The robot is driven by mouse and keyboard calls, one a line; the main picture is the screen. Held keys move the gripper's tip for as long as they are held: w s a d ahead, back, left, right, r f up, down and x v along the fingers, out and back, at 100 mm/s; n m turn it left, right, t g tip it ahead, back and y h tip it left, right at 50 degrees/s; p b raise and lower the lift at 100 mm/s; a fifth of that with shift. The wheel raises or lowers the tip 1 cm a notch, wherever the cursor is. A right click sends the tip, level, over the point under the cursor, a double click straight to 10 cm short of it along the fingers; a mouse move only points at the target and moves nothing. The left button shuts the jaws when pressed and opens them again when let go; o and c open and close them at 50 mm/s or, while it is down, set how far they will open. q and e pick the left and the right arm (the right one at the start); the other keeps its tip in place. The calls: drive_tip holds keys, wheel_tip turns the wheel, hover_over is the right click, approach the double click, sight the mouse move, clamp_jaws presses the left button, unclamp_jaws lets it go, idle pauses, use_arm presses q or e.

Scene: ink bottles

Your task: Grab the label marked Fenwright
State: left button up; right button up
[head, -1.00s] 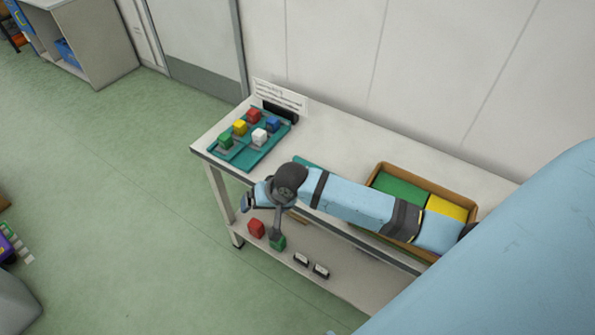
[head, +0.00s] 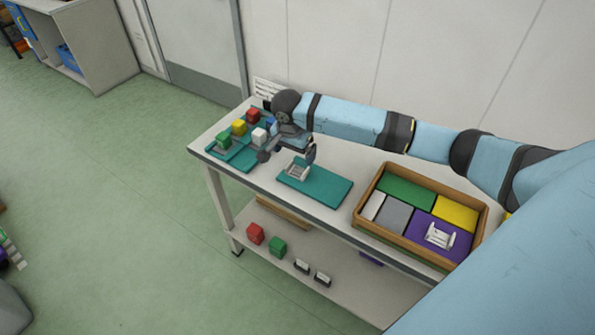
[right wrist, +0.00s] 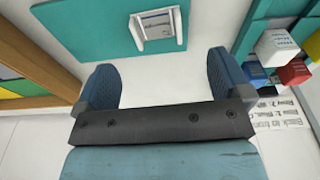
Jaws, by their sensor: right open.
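A white framed label (head: 297,170) lies on a teal mat (head: 330,188) in the middle of the table. It also shows at the top of the right wrist view (right wrist: 157,24), with small print that I cannot read. A second white label-like piece (head: 439,236) lies on a purple block in the wooden box. The name Fenwright is not legible on either. My right gripper (head: 287,153) is open and empty, just behind and left of the label on the mat. In the right wrist view its two blue fingers (right wrist: 163,80) are wide apart, with the label beyond them.
A teal tray (head: 240,165) with several coloured cubes stands left of the gripper. A wooden box (head: 365,232) with coloured blocks stands at the right. The lower shelf (head: 345,292) holds red and green cubes and two small black-and-white tags. A white sign leans at the wall.

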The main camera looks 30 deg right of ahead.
sight(298, 171)
drive_tip(key=f, duration=0.4)
drive_tip(key=d+f, duration=0.1)
drive_tip(key=f, duration=0.1)
drive_tip(key=shift+f, duration=0.35)
drive_tip(key=c, duration=1)
